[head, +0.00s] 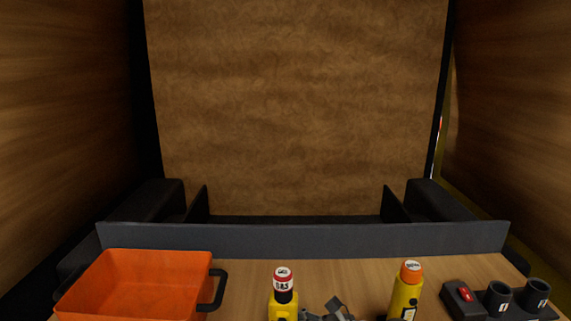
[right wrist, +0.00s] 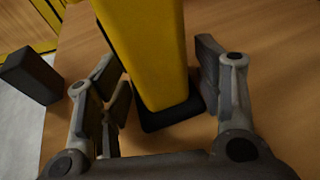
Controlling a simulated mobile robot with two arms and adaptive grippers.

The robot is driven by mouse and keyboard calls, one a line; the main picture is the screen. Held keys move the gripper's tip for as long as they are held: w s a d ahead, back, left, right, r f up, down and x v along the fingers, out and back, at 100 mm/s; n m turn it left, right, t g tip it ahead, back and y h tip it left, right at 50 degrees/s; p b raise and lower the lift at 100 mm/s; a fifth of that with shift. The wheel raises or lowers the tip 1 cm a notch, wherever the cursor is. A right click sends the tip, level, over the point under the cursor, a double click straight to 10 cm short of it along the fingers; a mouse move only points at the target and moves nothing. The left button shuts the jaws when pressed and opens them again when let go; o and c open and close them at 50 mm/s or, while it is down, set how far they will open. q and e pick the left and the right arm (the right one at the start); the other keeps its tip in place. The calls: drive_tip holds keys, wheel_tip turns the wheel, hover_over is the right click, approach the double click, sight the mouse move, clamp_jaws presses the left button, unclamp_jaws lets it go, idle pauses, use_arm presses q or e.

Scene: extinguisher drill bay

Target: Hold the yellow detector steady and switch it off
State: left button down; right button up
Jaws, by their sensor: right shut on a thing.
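The yellow detector (head: 283,311) stands upright near the bottom edge of the head view, with a black neck and a red-and-white top marked GAS. Its lower part is cut off by the frame. My right gripper (head: 326,312) shows in part just right of it. In the right wrist view a yellow body with a black base (right wrist: 155,50), seemingly the detector, stands between the fingers of the right gripper (right wrist: 158,80), which is shut on it. I cannot make out a switch. My left gripper is in neither view.
An orange bin (head: 135,285) with a dark handle stands at the left. A yellow bottle-like item with an orange top (head: 405,296) stands to the right. Beyond it are a dark box with a red switch (head: 464,298) and two black cups (head: 497,297). A grey ledge (head: 300,240) bounds the wooden table behind.

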drive_tip(key=shift+s+f, duration=0.15)
drive_tip(key=shift+f, duration=0.35)
drive_tip(key=o, duration=0.9)
drive_tip(key=shift+c, duration=0.2)
drive_tip(key=shift+o, duration=0.8)
drive_tip(key=shift+r, duration=0.1)
drive_tip(key=shift+w+r, duration=0.1)
drive_tip(key=shift+w, duration=0.1)
drive_tip(key=shift+r, duration=0.1)
